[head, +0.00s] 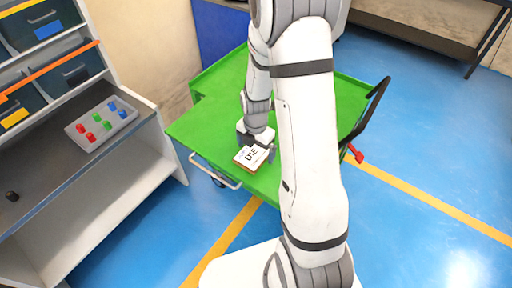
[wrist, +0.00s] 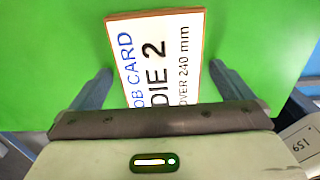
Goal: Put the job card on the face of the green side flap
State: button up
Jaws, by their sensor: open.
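The job card (head: 250,157) is a white card with a brown edge, lying on the green surface of the cart (head: 200,130) near its front edge. In the wrist view the card (wrist: 157,58) reads "JOB CARD DIE 2", and its near end is hidden by my gripper. My gripper (head: 257,145) is low over the green surface at the card. In the wrist view my gripper (wrist: 162,85) is open, with one finger on each side of the card and green showing between each finger and the card. I cannot tell which green part is the side flap.
A grey shelf unit (head: 90,190) at left holds bins and a tray (head: 100,124) of coloured pieces. The cart has a black handle (head: 378,105) and a red part (head: 355,154) at right. A workbench (head: 425,20) stands at the back right. Blue floor is open at right.

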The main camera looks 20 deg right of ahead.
aim_at(255, 151)
jog(key=shift+r, duration=0.1)
notch_tip(255, 151, up, 12)
jog(key=s+a+r+m+t, duration=0.1)
jog(key=s+r+m, duration=0.5)
jog(key=m, duration=0.6)
jog(key=s+a+r+m+t, duration=0.2)
jog(key=s+r+m, duration=0.4)
jog(key=s+m, duration=0.4)
jog(key=shift+s+m, duration=0.35)
jog(key=shift+m, duration=1.25)
jog(key=shift+a, duration=0.1)
